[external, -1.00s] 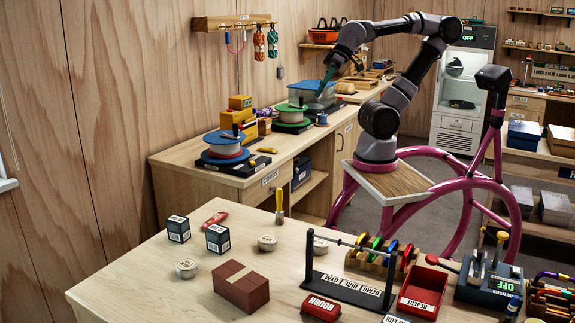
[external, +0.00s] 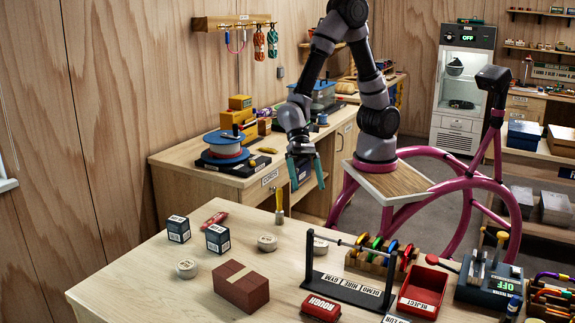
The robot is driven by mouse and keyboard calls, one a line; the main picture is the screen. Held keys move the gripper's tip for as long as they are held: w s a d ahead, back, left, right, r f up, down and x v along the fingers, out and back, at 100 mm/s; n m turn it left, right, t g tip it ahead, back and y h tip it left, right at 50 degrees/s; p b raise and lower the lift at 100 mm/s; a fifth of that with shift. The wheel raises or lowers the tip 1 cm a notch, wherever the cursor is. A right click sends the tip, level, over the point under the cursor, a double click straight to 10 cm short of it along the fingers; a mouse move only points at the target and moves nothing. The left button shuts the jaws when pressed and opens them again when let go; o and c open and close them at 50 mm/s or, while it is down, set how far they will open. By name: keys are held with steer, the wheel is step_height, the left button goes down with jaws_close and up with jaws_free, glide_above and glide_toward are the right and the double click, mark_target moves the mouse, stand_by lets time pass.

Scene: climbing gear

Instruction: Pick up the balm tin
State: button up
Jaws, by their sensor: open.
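Several small round pale tins stand on the near wooden table: one (external: 267,243) in the middle, one (external: 187,268) to its left and nearer, and one (external: 320,246) to its right, partly behind the black rack post. Their lettering is too small to read, so I cannot tell which is the balm tin. My gripper (external: 308,186) hangs with its teal fingers pointing down, apart and empty. It appears above and beyond the far edge of the near table, away from the tins.
Near the tins are two dark boxes (external: 218,239), a reddish-brown block (external: 240,287), a red item (external: 215,219) and an upright yellow-handled tool (external: 279,204). A black rack (external: 345,289) and red tray (external: 422,291) stand to the right. The table's front left is clear.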

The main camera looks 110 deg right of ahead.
mark_target(319, 242)
steer(key=a+f+m, duration=0.1)
steer(key=a+f, duration=0.1)
steer(key=f, duration=0.1)
steer(key=a+f+m, duration=0.1)
steer(key=a+f, duration=0.1)
steer(key=f, duration=0.2)
steer(key=a+f+m, duration=0.1)
steer(key=a+f, duration=0.1)
steer(key=f, duration=0.2)
steer(key=shift+a+f+g, duration=0.1)
steer(key=shift+a+g, duration=0.2)
steer(key=shift+x, duration=2.85)
steer(key=shift+s+a, duration=0.1)
steer(key=c, duration=1.4)
